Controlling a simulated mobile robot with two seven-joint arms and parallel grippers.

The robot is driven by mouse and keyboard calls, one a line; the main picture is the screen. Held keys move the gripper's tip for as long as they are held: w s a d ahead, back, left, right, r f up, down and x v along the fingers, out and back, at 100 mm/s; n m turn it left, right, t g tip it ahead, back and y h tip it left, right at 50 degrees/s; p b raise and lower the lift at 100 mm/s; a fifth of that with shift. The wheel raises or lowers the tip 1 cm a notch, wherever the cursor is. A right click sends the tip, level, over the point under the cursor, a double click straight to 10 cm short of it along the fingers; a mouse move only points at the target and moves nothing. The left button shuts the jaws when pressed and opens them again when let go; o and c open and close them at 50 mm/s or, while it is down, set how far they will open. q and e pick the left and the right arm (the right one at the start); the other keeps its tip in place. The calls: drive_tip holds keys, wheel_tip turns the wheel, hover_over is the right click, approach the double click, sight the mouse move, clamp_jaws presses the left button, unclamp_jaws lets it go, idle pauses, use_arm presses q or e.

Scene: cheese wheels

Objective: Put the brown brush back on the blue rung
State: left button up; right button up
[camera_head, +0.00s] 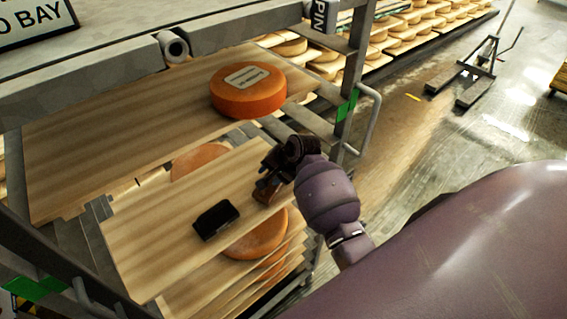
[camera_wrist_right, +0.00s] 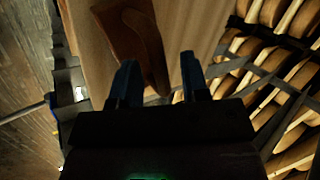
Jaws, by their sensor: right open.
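The brown brush (camera_head: 268,192) lies at the right end of a lower wooden board, close to my right gripper and partly hidden by it. In the right wrist view the brown brush (camera_wrist_right: 125,38) shows beyond the fingertips, with a dark curved edge towards them. My right gripper (camera_head: 264,178) is open above the board, and its two dark fingers (camera_wrist_right: 158,78) show apart with nothing clearly held between them. I cannot make out a blue rung in the head view; green tags mark the rack posts. My left gripper is out of view.
A black block (camera_head: 216,220) lies on the same lower board (camera_head: 150,235). An orange cheese wheel (camera_head: 248,90) with a label sits on the upper board (camera_head: 110,140). A rack post with a green tag (camera_head: 346,105) and a grey handle (camera_head: 371,110) stand right of my gripper.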

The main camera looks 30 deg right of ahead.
drive_tip(key=v, duration=1)
drive_tip(key=s+d+f+n+t+h, duration=0.1)
drive_tip(key=s+f+n+t+h, duration=0.25)
drive_tip(key=s+f+n, duration=0.45)
drive_tip(key=s+a+f+n+t, duration=0.1)
drive_tip(key=s+a+f+n, duration=0.1)
drive_tip(key=s, duration=0.4)
drive_tip(key=s+a+f+n+t, duration=0.1)
drive_tip(key=s+a+f+n, duration=0.1)
drive_tip(key=s+f, duration=0.2)
drive_tip(key=shift+s+f+n, duration=0.3)
drive_tip(key=shift+s+n, duration=0.1)
drive_tip(key=shift+s, duration=0.7)
drive_tip(key=shift+a, duration=0.15)
